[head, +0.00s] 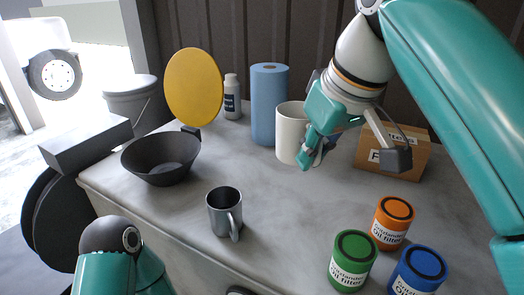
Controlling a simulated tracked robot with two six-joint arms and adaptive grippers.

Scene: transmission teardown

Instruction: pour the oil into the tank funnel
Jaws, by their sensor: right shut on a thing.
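A dark funnel-shaped bowl (160,160) stands at the left of the grey bench. My right gripper (316,150) is beside the right side of a white jug (290,135) and shut on it, seemingly at its handle. The fingers partly hide the handle, and the jug looks upright, at or near the bench top. What is inside the jug cannot be seen. My left arm shows at the bottom left, but its gripper is out of view.
A grey metal mug (225,211) stands between funnel and front edge. Green (352,262), orange (391,222) and blue (418,273) oil filters stand front right.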

